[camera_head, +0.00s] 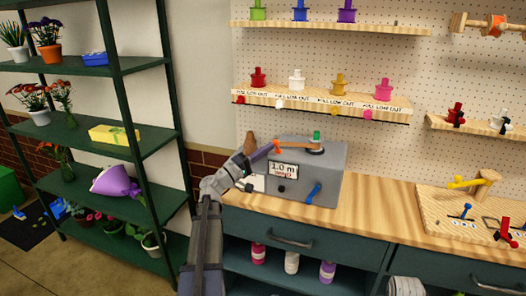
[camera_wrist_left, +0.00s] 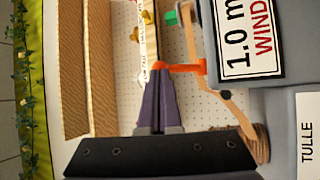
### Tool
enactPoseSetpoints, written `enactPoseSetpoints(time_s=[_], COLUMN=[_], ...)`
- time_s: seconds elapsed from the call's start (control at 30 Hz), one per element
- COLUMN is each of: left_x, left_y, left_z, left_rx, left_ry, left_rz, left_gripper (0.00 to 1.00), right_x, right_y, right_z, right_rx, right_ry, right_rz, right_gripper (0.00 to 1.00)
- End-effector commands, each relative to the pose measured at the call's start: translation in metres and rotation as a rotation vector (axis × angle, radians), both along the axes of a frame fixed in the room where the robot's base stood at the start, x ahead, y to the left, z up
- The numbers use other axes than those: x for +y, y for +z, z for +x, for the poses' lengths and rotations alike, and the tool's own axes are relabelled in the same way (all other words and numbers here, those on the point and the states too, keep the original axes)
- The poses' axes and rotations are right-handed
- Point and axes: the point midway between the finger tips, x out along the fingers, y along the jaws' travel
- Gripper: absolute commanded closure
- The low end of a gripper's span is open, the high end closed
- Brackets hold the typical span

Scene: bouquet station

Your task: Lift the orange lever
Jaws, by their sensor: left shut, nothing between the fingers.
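A wooden crank arm (camera_head: 300,148) lies across the top of a grey box (camera_head: 325,165) on the bench. An orange piece (camera_head: 276,146) sits at the arm's left part; it also shows in the left wrist view (camera_wrist_left: 185,68). I cannot tell whether this is the orange lever. My left gripper (camera_head: 270,149), with purple fingers, is shut and empty. Its fingertips (camera_wrist_left: 159,68) are at the orange piece, seemingly touching it. A blue lever (camera_head: 313,192) is on the box front. My right gripper is not in view.
A green shelf rack (camera_head: 118,66) with plants stands left. Pegboard shelves (camera_head: 325,103) with coloured pieces are behind the box. A wooden board (camera_head: 440,215) with yellow, blue and red levers is at the right. Bare bench (camera_head: 380,205) lies between.

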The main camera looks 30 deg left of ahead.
Motion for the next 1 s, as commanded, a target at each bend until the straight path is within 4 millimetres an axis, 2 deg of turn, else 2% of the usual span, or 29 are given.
enactPoseSetpoints(time_s=[0.27, 0.47, 0.57, 1.0], left_x=[0.0, 0.0, 0.001, 0.008], left_y=[0.001, 0.01, 0.018, 0.043], left_z=[0.0, 0.002, 0.005, 0.03], left_rx=[0.004, 0.058, 0.115, 0.502], left_ry=[0.0, -0.002, -0.002, -0.002], left_rz=[-0.001, -0.013, -0.025, -0.117], left_gripper=[1.0, 1.0, 1.0, 1.0], right_x=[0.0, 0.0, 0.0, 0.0], right_y=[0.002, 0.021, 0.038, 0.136], right_z=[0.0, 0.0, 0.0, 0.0], right_rx=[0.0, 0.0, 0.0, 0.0], right_ry=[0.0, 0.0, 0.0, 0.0], right_rz=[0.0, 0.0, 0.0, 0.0], right_gripper=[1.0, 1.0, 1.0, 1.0])
